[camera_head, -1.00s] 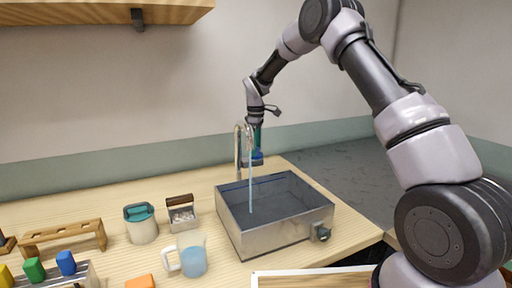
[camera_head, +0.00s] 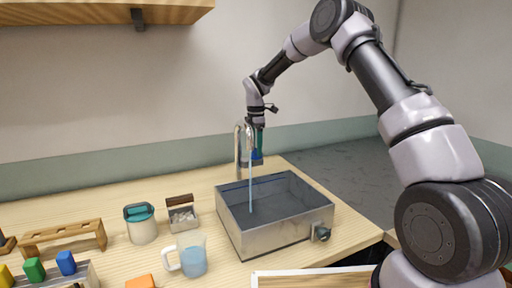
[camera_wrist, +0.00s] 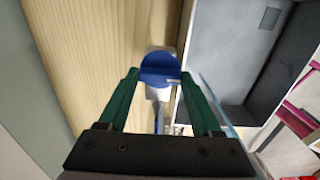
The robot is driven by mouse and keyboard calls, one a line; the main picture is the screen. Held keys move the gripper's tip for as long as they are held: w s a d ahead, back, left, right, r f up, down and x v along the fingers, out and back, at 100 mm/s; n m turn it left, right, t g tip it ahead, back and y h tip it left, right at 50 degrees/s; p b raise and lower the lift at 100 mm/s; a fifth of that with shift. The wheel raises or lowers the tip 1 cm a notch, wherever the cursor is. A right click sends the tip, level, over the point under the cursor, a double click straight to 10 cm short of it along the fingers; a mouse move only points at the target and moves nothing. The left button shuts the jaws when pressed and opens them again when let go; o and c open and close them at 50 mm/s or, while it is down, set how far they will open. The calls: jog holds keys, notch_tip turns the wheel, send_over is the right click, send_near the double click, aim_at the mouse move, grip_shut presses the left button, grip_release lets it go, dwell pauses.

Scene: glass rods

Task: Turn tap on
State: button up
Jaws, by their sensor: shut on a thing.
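The tap (camera_head: 238,150) is a silver curved pipe standing behind the sink (camera_head: 238,228). A thin pale-blue stream of water (camera_head: 250,188) runs from its spout down into the sink. The tap's blue handle (camera_wrist: 160,66) shows between the green fingertips in the wrist view. My gripper (camera_wrist: 160,78) reaches down from above and is shut on the handle. In the head view the gripper (camera_head: 258,145) is partly hidden by the tap's pipe, and only a little of the blue handle shows.
A jug with blue liquid (camera_head: 193,262), a lidded pot (camera_head: 142,228) and a small handled box (camera_head: 182,216) stand left of the sink. A wooden rack (camera_head: 64,238) is further left. A shelf (camera_head: 60,14) hangs above. A knob (camera_head: 320,232) sits on the sink's front.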

dwell(0.5)
jog(key=o, duration=1.4)
notch_tip(320, 180, up, 11)
jog(key=shift+f, duration=0.1)
